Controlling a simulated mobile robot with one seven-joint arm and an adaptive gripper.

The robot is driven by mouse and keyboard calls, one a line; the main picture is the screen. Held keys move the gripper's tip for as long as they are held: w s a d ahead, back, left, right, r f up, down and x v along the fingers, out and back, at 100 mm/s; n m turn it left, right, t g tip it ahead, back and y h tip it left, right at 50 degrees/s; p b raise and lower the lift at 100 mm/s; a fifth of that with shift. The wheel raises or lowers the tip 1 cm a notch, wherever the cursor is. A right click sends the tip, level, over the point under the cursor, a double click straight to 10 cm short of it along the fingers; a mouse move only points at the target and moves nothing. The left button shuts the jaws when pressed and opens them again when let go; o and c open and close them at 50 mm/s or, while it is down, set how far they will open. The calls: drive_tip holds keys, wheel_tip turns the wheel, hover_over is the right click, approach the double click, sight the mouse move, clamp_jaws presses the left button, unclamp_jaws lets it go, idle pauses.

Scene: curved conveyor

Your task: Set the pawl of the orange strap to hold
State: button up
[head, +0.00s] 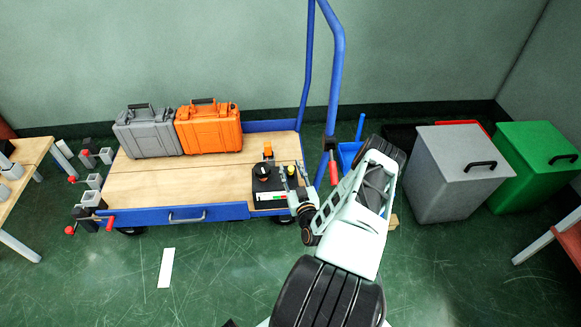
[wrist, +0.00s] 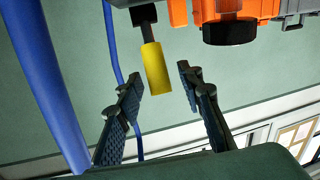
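A dark unit (head: 262,186) with a round black knob (head: 263,171), orange parts and a coloured strip stands at the right end of the cart bed. In the wrist view, a yellow grip (wrist: 157,68) on a black stem shows beside an orange block (wrist: 240,10) with a black knob (wrist: 229,33). My gripper (wrist: 160,82) is open, with one finger on each side of the yellow grip's end and visible gaps to it. In the head view my gripper (head: 291,184) is at the unit's right side. No strap or pawl can be told for certain.
A grey case (head: 148,134) and an orange case (head: 210,132) stand at the back of the cart bed (head: 150,184). Ratchet-like fittings with red grips (head: 109,223) line its left end. A blue rail (head: 336,75) rises behind my arm. Grey (head: 455,180) and green bins stand right.

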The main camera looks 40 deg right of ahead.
clamp_jaws()
idle(0.5)
drive_tip(key=shift+w+d+r+g+p, duration=0.25)
drive_tip(key=shift+w+r+g+p, duration=0.35)
drive_tip(key=shift+p, duration=0.65)
drive_tip(key=shift+w+d+r+g+y+p, duration=0.3)
drive_tip(key=shift+g+y+p, duration=0.2)
drive_tip(key=shift+g+p, duration=0.35)
drive_tip(key=g, duration=0.1)
drive_tip(key=w+d+g+y, duration=0.1)
drive_tip(key=w+m+g+p, duration=0.1)
drive_tip(key=shift+w+d+f, duration=0.15)
drive_tip(key=shift+f, duration=0.1)
drive_tip(key=shift+w+d+f+g+y+b, duration=0.3)
drive_tip(key=shift+w+g+y, duration=0.2)
drive_tip(key=shift+g, duration=0.25)
drive_tip(key=shift+w+d+f+g+y+b, duration=0.15)
drive_tip(key=shift+w+d+g+y+b, duration=0.25)
drive_tip(key=shift+g, duration=0.3)
